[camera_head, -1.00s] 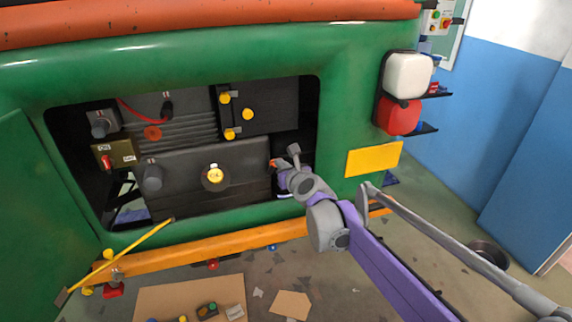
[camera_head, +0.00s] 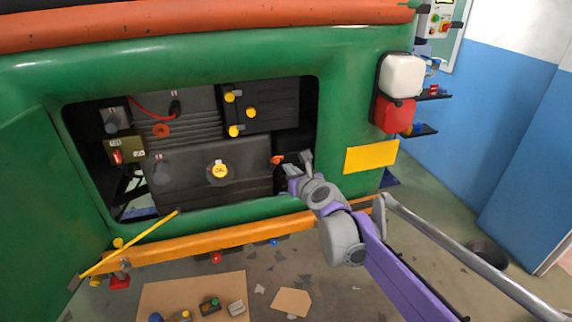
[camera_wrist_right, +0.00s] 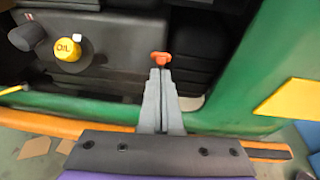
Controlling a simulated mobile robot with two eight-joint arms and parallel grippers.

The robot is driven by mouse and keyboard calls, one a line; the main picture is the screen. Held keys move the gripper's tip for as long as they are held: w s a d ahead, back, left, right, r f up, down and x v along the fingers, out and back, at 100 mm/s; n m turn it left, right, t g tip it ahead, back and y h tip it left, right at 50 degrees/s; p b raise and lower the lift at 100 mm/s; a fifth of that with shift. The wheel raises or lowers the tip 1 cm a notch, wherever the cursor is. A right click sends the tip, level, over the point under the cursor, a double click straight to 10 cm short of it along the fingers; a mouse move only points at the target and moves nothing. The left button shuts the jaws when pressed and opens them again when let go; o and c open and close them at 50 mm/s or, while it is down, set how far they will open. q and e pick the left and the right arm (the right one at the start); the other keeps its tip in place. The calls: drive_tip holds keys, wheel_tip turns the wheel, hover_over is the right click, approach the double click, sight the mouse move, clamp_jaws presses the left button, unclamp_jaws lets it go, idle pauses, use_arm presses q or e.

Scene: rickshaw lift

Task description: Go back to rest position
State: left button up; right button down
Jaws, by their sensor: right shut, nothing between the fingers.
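My right arm reaches in from the lower right in the head view. My right gripper (camera_head: 298,170) is at the right edge of the engine opening in the green rickshaw body (camera_head: 345,110). Its fingers are shut and empty. In the right wrist view my right gripper (camera_wrist_right: 159,76) shows its two grey fingers together, pointing at an orange-red knob (camera_wrist_right: 161,58). The knob also shows in the head view (camera_head: 277,160), just left of the fingertips. I cannot tell whether they touch. My left gripper is not in view.
The engine block has a yellow OIL cap (camera_head: 220,170). An orange bumper (camera_head: 215,240) runs below the opening, with a yellow rod (camera_head: 130,243) at its left. A white lamp (camera_head: 403,76) and a red lamp (camera_head: 394,115) are at right. Cardboard (camera_head: 195,295) with small parts lies on the floor.

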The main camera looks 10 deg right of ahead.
drive_tip(key=s+a+f+n+g+y+p, duration=0.1)
drive_tip(key=s+a+f+n+g+p, duration=0.1)
drive_tip(key=s+n, duration=0.75)
drive_tip(key=s+a+f+n+g+y+p, duration=0.1)
drive_tip(key=s+a+f+n+g, duration=0.15)
drive_tip(key=s+n, duration=0.65)
use_arm(q)
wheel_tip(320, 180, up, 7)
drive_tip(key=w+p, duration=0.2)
drive_tip(key=p, duration=0.1)
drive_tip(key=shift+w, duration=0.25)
use_arm(e)
drive_tip(key=s+d+f+n+g+h, duration=0.1)
drive_tip(key=s+f+n, duration=0.3)
drive_tip(key=s+n, duration=0.4)
drive_tip(key=s+d+f+n+g+h, duration=0.2)
drive_tip(key=s+d+f+n+g, duration=0.1)
drive_tip(key=s+n, duration=0.5)
wheel_tip(320, 180, down, 2)
drive_tip(key=shift+s+d+f+g+h, duration=0.1)
drive_tip(key=shift+s+d+g+h, duration=0.2)
drive_tip(key=shift+s+g, duration=0.35)
